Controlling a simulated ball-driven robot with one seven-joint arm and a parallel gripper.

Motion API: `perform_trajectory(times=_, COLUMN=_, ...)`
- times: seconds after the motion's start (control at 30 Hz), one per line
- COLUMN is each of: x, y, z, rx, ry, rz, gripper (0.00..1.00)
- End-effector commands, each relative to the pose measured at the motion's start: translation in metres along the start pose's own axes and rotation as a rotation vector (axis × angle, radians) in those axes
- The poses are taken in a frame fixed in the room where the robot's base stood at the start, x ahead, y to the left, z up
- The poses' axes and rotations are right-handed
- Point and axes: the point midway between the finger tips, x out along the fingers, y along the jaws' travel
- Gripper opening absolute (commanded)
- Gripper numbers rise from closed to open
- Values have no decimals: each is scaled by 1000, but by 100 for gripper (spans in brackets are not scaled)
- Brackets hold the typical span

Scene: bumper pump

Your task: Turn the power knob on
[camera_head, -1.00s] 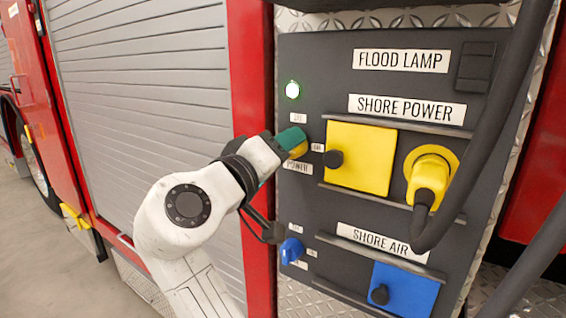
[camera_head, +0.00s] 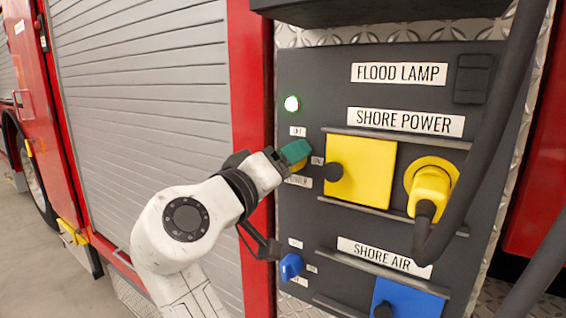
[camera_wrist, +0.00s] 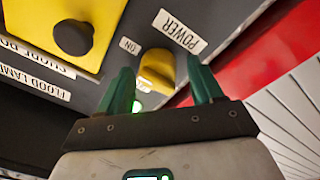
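The yellow power knob (camera_head: 301,164) is on the dark panel, left of the yellow shore power cover. In the head view my gripper's green fingers hide most of it. In the wrist view the knob (camera_wrist: 157,68) shows clearly, with the POWER label beside it and the ON label on its left. My gripper (camera_head: 293,152) is at the knob. In the wrist view its two green fingers (camera_wrist: 160,74) are apart, one on each side of the knob, with a gap visible on both sides. A green light (camera_head: 291,103) glows above the knob.
A yellow cover (camera_head: 362,172) with a black knob and a yellow plug (camera_head: 430,190) with a thick black cable (camera_head: 500,140) are to the right. A blue knob (camera_head: 290,267) and blue cover (camera_head: 410,303) are below. A red post (camera_head: 252,70) borders the panel's left.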

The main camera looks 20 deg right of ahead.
Motion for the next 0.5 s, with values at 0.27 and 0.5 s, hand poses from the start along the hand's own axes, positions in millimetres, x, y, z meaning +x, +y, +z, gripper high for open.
perform_trajectory(times=0.27, x=-2, y=1, z=-2, rx=1, ry=5, rz=0, gripper=68)
perform_trajectory(times=0.5, x=-32, y=0, z=-2, rx=2, ry=9, rz=-2, gripper=68)
